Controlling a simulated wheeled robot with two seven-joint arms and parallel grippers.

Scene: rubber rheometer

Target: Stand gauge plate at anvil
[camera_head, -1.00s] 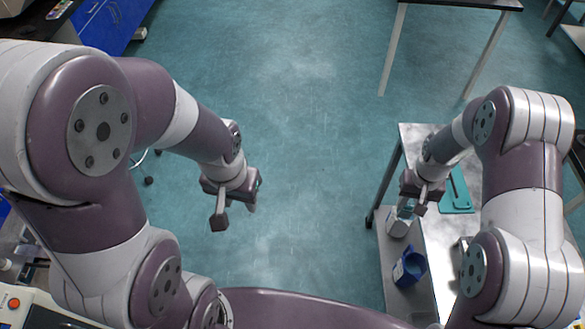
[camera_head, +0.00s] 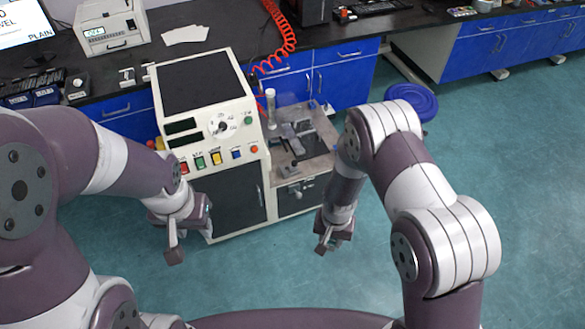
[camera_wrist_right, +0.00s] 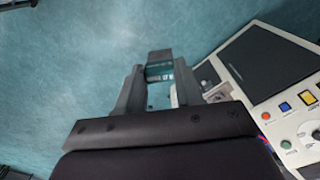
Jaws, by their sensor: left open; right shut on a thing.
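My right gripper (camera_head: 327,240) hangs in the air in front of the rheometer (camera_head: 207,130). In the right wrist view its fingers (camera_wrist_right: 160,95) are shut on a small plate (camera_wrist_right: 160,70), grey at the top with a teal band bearing dark marks; I take it as the gauge plate. In the head view the plate is too small or hidden to make out. The machine's metal work deck (camera_head: 312,165) has several small fixtures and an upright pale cylinder; I cannot tell which part is the anvil.
A black bench (camera_head: 130,75) with a white instrument (camera_head: 112,25) and a monitor (camera_head: 20,25) runs behind the machine. A red coiled hose (camera_head: 282,30) hangs behind its deck. A blue round stool (camera_head: 411,101) stands to the right. Floor at right is free.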

